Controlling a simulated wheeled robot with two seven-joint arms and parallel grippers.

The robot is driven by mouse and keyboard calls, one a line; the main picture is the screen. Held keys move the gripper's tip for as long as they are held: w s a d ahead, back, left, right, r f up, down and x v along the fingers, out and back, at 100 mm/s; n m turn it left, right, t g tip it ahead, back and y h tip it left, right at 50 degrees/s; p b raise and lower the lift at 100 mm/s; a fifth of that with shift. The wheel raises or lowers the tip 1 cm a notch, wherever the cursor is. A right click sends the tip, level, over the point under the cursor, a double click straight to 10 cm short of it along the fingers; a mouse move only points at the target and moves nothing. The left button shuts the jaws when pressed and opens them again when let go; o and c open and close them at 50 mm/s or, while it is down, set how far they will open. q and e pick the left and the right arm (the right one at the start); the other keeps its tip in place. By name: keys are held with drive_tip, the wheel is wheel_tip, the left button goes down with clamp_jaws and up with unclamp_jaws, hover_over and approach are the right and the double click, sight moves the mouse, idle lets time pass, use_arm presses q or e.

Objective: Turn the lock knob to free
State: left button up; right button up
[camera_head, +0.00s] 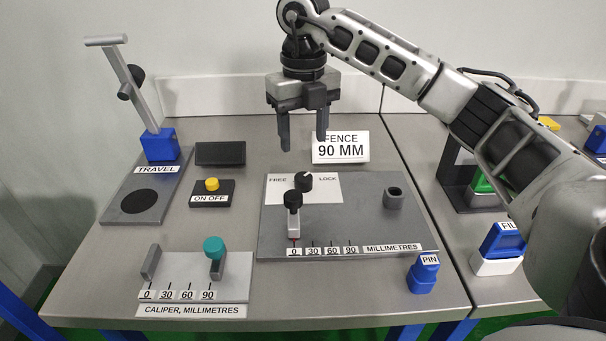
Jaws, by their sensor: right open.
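The lock knob (304,182) is a black round knob on the white FREE / LOCK plate (330,190). A light mark on its top points up and right, toward the LOCK side. In front of it a slider with a black knob (292,199) stands at the 0 end of the millimetre scale (322,251). My right gripper (303,145) hangs above and behind the lock knob, fingers down, open and empty, apart from everything. My left gripper is not in view.
A sign reading FENCE 90 MM (340,147) stands behind the panel. A blue PIN piece (423,274) stands front right. The caliper (195,275) with a teal knob (214,246) lies front left. A TRAVEL lever stand (143,195) and ON OFF box (212,193) are left.

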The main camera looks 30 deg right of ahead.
sight(304, 177)
wheel_tip(304, 177, down, 8)
drive_tip(key=shift+f, duration=0.25)
drive_tip(key=c, duration=1)
